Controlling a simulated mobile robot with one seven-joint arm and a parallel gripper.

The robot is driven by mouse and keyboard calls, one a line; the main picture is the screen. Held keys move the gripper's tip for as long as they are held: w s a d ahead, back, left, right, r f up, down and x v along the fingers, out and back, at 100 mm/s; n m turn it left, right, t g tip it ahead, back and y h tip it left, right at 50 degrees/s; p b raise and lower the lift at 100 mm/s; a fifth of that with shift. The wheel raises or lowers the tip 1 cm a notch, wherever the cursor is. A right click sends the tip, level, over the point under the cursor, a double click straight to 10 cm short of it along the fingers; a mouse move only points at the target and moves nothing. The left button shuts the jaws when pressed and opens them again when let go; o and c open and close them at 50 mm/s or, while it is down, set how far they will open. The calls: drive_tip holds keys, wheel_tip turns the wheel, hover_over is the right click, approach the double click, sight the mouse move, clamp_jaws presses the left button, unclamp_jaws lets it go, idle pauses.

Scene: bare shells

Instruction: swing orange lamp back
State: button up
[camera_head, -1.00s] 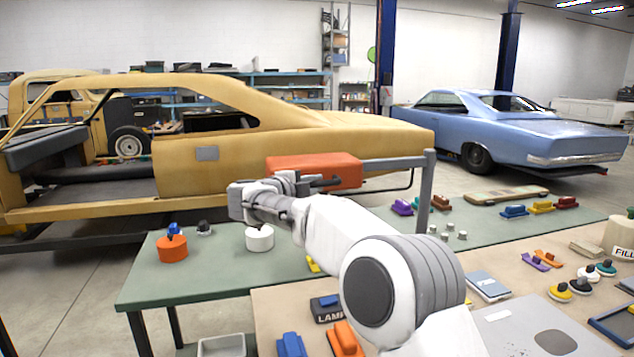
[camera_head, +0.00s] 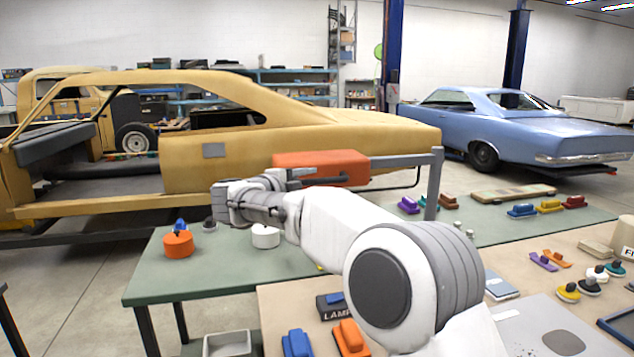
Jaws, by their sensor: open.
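The orange lamp (camera_head: 322,168) is a long box-shaped head on a grey horizontal arm, which joins a grey upright post (camera_head: 436,180) on the green table. The lamp extends leftward from the post, above the table's back edge. My gripper (camera_head: 222,203) is at the left of the lamp, at the end of my white arm, which crosses in front of the lamp's lower side. The gripper is open. My wrist hides part of the lamp's lower left edge, and I cannot tell whether they touch.
The green table (camera_head: 200,285) carries an orange pot (camera_head: 178,246), a white pot (camera_head: 265,238) and several coloured blocks at right. A tan table (camera_head: 285,310) in front holds a box labelled LAMP (camera_head: 333,307) and several small items. A yellow car shell (camera_head: 340,135) stands behind.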

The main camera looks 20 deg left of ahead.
drive_tip(key=v, duration=1.3)
drive_tip(key=shift+w, duration=0.1)
